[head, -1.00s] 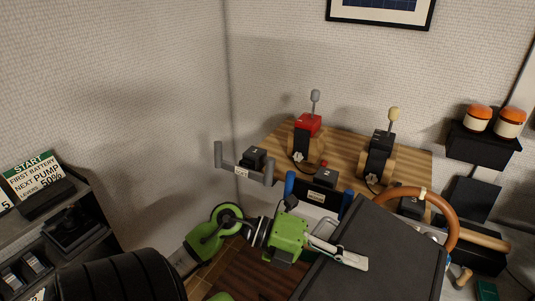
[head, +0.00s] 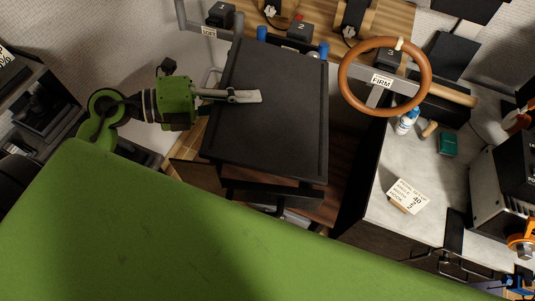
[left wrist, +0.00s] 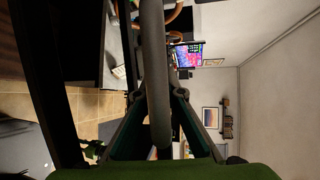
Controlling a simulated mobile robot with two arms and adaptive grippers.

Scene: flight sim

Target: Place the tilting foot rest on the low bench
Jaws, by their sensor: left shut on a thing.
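The tilting foot rest (head: 275,125) shows in the head view as a large dark board with raised rims and a dark frame under it. My left gripper (head: 245,96) comes in from the left and is shut at the board's left part. In the left wrist view, the fingers (left wrist: 158,125) close around a grey bar (left wrist: 153,70), which looks like part of the foot rest. I cannot pick out the low bench for certain. My right gripper is not in view.
A brown steering wheel (head: 385,77) stands right of the foot rest, and a wooden lever console (head: 385,22) is behind it. A pale counter (head: 430,185) at right holds a note card (head: 405,195). Brown wooden boards (head: 325,205) lie low beneath the foot rest.

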